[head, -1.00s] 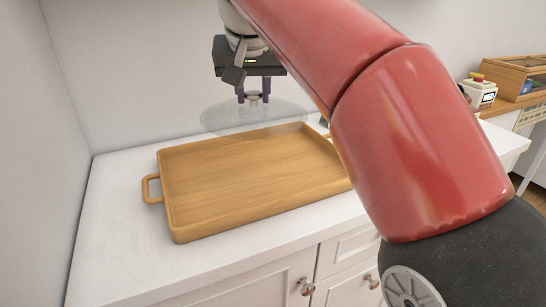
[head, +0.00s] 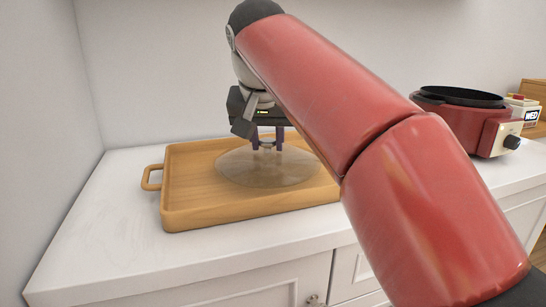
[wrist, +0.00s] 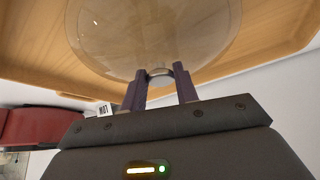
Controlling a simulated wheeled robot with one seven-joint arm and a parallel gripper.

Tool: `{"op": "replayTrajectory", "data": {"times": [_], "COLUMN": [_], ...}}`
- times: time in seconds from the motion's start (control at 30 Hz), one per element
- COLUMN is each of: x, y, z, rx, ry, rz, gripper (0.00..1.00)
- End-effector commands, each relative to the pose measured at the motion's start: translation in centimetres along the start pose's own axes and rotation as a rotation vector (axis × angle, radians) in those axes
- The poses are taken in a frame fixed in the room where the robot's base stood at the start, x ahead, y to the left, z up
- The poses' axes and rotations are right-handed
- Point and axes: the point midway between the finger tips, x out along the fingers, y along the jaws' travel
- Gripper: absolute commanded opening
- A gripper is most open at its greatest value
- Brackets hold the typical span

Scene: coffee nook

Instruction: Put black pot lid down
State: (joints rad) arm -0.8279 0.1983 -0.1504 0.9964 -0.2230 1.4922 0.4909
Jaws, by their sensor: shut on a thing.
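The pot lid (head: 240,168) is clear glass with a metal knob, not black all over. It is low over or on the wooden tray (head: 185,212); I cannot tell whether it touches the tray floor. My gripper (head: 267,146) points down and is shut on the knob. In the wrist view the lid (wrist: 150,40) spreads above the fingers, and my gripper (wrist: 160,80) holds the knob between its two dark fingers. The tray (wrist: 270,30) shows behind the glass there. My arm hides the tray's right end in the head view.
The tray stands on a white counter (head: 100,235) against the wall. A red cooker with a black pot (head: 462,97) stands to the right, beyond my arm. A small device with a display (head: 530,112) is behind it. The counter's front left is clear.

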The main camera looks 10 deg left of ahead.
Motion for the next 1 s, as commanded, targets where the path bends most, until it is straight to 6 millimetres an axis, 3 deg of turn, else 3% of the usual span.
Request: {"op": "replayTrajectory", "data": {"times": [0.03, 0.43, 0.47, 0.6, 0.87, 1.0], "x": [0.8, 0.9, 0.9, 0.9, 0.8, -0.2], "y": [-0.2, -0.3, -0.3, -0.3, -0.3, -0.3], "z": [0.6, 0.7, 0.7, 0.6, 0.6, 0.4], "rx": [-0.001, 0.001, 0.001, 0.0, 0.0, 0.0], "ry": [0.002, 0.001, 0.0, 0.0, 0.001, 0.003], "rz": [-0.001, -0.001, 0.0, 0.0, -0.001, -0.002], "gripper": [0.01, 0.01, 0.34, 0.52, 0.52, 0.52]}}
